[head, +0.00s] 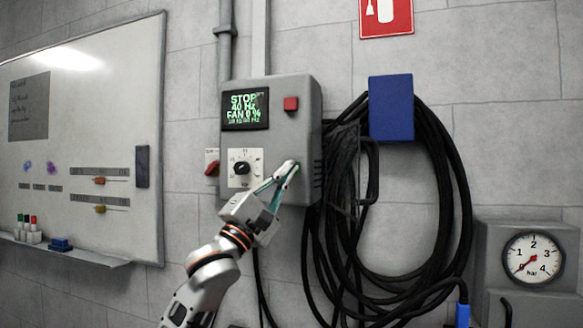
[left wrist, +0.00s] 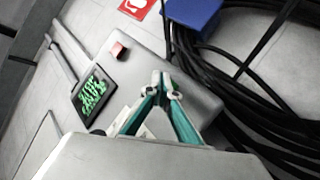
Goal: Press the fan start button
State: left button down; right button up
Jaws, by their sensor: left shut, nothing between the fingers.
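A grey control box (head: 270,98) hangs on the block wall. Its dark display (head: 245,108) reads STOP, 40 Hz, FAN 0 % in green; it also shows in the left wrist view (left wrist: 93,93). A black knob (head: 241,168) on a white dial is at lower left. My left gripper (head: 288,169) is shut and empty, its fingertips at the box's lower right face, right of the knob. Whatever lies under the tips is hidden; contact cannot be told. No fan start button is identifiable.
Coiled black cables (head: 440,165) hang right of the box beneath a blue block (head: 391,108). A red-handled switch (head: 211,168) is left of the box, beside a whiteboard (head: 90,110). A pressure gauge (head: 533,258) is at lower right.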

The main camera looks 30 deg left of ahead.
pick_arm(q)
jog(key=shift+y, duration=0.3)
jog(key=shift+w+a, duration=0.1)
jog(key=shift+w, duration=0.2)
dwell(0.4)
jog(key=shift+s+d+p, duration=0.2)
jog(key=shift+s+p, duration=0.5)
jog(key=shift+p, duration=0.05)
